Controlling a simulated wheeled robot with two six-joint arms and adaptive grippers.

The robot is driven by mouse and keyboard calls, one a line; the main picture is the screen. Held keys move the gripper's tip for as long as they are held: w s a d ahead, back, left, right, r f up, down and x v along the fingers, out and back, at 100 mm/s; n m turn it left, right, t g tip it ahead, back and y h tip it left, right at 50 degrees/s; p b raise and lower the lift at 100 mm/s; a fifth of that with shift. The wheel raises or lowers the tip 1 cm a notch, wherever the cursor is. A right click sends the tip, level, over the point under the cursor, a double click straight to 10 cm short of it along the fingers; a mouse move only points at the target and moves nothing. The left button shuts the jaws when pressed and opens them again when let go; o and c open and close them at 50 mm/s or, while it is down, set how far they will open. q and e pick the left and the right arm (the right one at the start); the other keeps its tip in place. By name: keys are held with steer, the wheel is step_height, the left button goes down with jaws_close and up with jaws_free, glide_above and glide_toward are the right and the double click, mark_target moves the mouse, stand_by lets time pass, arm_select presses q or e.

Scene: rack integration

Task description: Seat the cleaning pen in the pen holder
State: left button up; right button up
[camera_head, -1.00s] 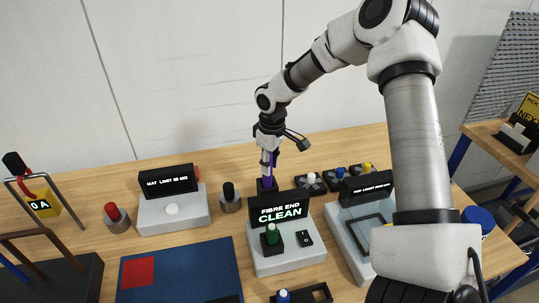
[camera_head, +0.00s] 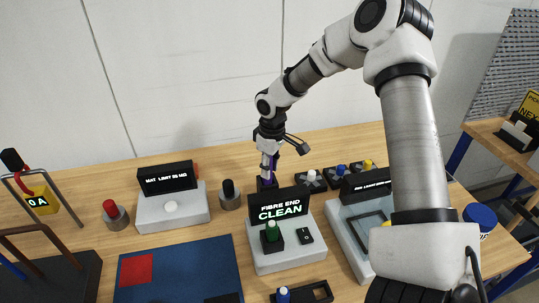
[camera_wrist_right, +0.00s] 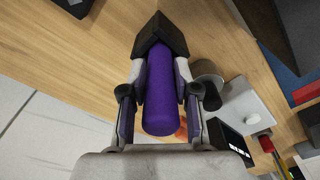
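The purple cleaning pen (camera_wrist_right: 160,95) stands with its lower end in the black square pen holder (camera_wrist_right: 153,38) in the right wrist view. In the head view the pen (camera_head: 273,163) shows only as a small purple strip above the dark holder (camera_head: 265,185), which is partly hidden behind the sign. My right gripper (camera_wrist_right: 161,72) has a fingertip against each side of the pen, just above the holder, and looks shut on it. It also shows in the head view (camera_head: 268,160). How deep the pen sits is hidden. My left gripper is not in view.
A "FIBRE END CLEAN" unit (camera_head: 285,247) with a green-capped part stands in front of the holder. A dark-capped cylinder (camera_head: 230,195) and a "MAT" display unit (camera_head: 172,208) are to the left. Small black fixtures (camera_head: 340,173) are to the right. A blue mat (camera_head: 190,265) lies in front.

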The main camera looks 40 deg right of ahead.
steer(key=o, duration=0.4)
steer(key=r, duration=1.2)
steer(key=shift+s+d, duration=0.1)
steer(key=shift+s, duration=0.15)
